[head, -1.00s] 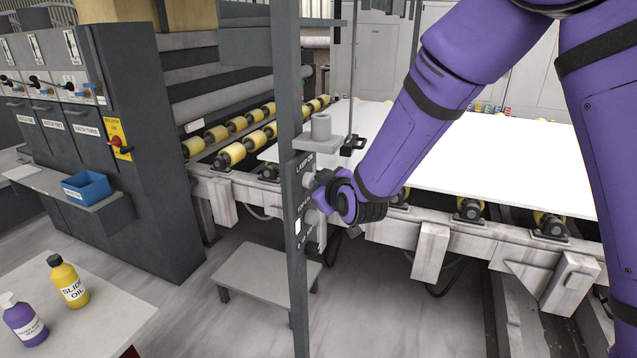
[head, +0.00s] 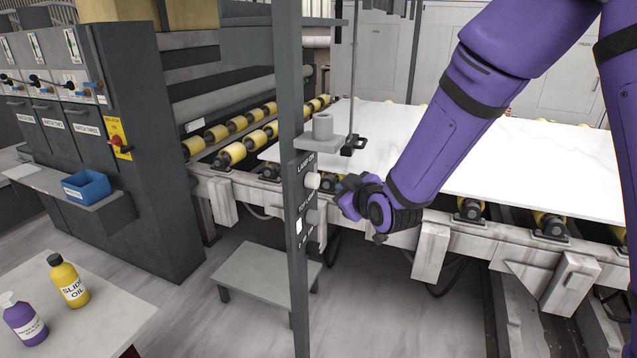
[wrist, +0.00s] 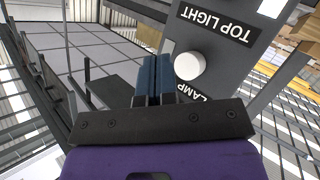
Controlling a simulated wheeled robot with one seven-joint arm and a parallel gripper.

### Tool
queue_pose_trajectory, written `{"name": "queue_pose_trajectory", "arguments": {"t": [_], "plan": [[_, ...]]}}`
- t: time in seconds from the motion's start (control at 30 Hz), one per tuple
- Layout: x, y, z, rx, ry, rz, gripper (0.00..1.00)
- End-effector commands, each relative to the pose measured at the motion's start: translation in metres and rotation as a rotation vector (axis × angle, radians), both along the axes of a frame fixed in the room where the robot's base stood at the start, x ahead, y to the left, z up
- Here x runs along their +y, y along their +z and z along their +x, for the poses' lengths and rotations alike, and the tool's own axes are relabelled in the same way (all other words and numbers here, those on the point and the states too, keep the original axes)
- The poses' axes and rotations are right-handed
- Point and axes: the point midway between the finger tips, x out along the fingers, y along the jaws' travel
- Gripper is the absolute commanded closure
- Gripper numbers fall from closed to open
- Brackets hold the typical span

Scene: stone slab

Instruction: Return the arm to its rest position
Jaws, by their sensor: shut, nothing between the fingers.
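My purple arm reaches in from the upper right in the head view. My gripper (head: 343,191) is beside the grey control post (head: 297,270), a little to its right, with nothing held. In the wrist view my gripper (wrist: 153,75) shows two dark blue fingers closed together. A round white knob (wrist: 190,66) is just right of the fingertips, between the TOP LIGHT label (wrist: 214,25) and a partly hidden LAMP label (wrist: 190,91). In the head view the white knob (head: 312,180) sits on the post, left of my gripper.
A white veined slab (head: 520,165) lies on the roller conveyor behind my forearm. A small holder (head: 322,135) juts from the post above my gripper. A grey step (head: 262,275) stands below. Bottles, including slide oil (head: 68,283), stand at the lower left.

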Motion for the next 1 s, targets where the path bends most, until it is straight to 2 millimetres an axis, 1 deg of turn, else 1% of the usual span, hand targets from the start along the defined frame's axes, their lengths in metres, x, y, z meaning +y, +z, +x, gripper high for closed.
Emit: {"name": "queue_pose_trajectory", "arguments": {"t": [0.23,0.37,0.47,0.53,0.67,0.8,0.87,1.0], "plan": [[-0.002,0.002,0.0,0.002,-0.004,0.001,1.0],[-0.015,0.016,-0.001,0.031,-0.024,0.001,1.0],[-0.034,0.035,-0.007,0.081,-0.058,0.002,1.0],[-0.05,0.05,-0.013,0.125,-0.088,0.005,1.0],[-0.082,0.076,-0.029,0.21,-0.148,0.008,1.0],[-0.116,0.1,-0.053,0.3,-0.219,0.019,1.0],[-0.13,0.109,-0.066,0.339,-0.251,0.026,1.0],[-0.161,0.13,-0.098,0.428,-0.328,0.043,1.0]]}}
